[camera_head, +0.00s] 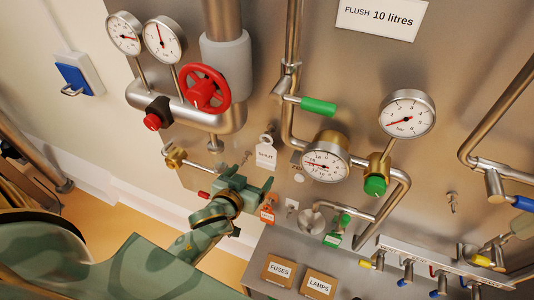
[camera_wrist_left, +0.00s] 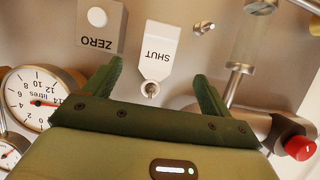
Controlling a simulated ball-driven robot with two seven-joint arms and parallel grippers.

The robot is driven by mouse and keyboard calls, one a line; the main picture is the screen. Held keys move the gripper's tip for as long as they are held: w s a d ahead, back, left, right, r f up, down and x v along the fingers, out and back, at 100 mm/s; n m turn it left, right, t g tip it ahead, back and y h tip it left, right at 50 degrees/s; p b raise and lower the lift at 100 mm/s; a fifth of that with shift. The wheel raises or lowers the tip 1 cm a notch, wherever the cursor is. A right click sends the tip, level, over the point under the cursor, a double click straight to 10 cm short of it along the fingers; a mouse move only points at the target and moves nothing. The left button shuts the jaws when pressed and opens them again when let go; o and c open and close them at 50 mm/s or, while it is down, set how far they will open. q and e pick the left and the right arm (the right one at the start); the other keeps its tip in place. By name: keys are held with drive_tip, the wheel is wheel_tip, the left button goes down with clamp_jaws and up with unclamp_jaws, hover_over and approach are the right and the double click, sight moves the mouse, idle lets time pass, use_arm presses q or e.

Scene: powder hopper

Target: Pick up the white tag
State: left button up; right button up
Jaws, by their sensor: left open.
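The white tag (camera_head: 266,155), lettered SHUT, hangs from a small ring against the metal panel. It also shows upside down in the left wrist view (camera_wrist_left: 160,50), with its ring end toward my gripper. My left gripper (camera_head: 248,175) is open and empty, just below the tag in the head view. In the left wrist view the fingers (camera_wrist_left: 160,72) stand apart, one to each side of the tag's ring end. I cannot tell how far they are from the panel. My right gripper is not in view.
A round gauge (camera_head: 325,162) and pipes stand to the right. A red handwheel (camera_head: 205,90) is above left. A ZERO plate (camera_wrist_left: 101,22) is beside the tag.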

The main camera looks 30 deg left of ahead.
sight(266, 160)
use_arm(q)
drive_tip(key=x, duration=0.6)
drive_tip(key=shift+f, duration=0.1)
drive_tip(key=shift+w+f, duration=0.2)
drive_tip(key=shift+w, duration=0.3)
drive_tip(key=x, duration=0.5)
drive_tip(key=shift+f+b, duration=0.25)
drive_tip(key=shift+b, duration=0.15)
drive_tip(key=shift+s, duration=0.15)
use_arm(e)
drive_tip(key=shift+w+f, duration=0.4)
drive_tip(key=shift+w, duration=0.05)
use_arm(q)
drive_tip(key=c, duration=1)
drive_tip(key=shift+r, duration=0.1)
drive_tip(key=shift+c, duration=0.2)
